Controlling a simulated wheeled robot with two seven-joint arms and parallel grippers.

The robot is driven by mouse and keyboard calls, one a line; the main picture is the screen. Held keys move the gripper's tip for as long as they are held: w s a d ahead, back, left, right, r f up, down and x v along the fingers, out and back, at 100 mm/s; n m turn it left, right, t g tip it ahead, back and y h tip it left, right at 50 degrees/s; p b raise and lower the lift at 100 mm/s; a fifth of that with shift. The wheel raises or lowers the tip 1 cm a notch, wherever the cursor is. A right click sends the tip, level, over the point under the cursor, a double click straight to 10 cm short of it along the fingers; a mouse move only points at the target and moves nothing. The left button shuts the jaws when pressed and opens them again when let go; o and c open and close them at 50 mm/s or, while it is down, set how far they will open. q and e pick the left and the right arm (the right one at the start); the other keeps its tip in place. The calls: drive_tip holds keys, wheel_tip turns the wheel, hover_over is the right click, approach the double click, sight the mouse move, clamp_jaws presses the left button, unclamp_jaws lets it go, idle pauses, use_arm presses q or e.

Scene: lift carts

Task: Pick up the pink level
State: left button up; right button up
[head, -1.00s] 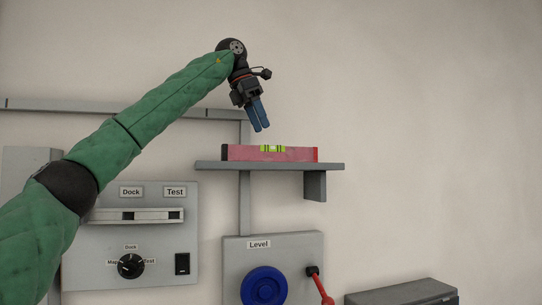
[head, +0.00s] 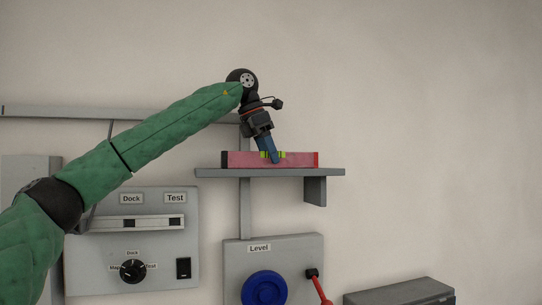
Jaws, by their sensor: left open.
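My right gripper is not in view.
Below the shelf is a grey panel marked Level (head: 235,270) with a blue knob (head: 264,288) and a red lever (head: 320,287). At left is a Dock/Test panel (head: 170,255) with a dial. A grey box (head: 400,293) sits at lower right. The wall right of the shelf is clear.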

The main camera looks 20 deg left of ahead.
use_arm(q)
clamp_jaws()
idle(0.3)
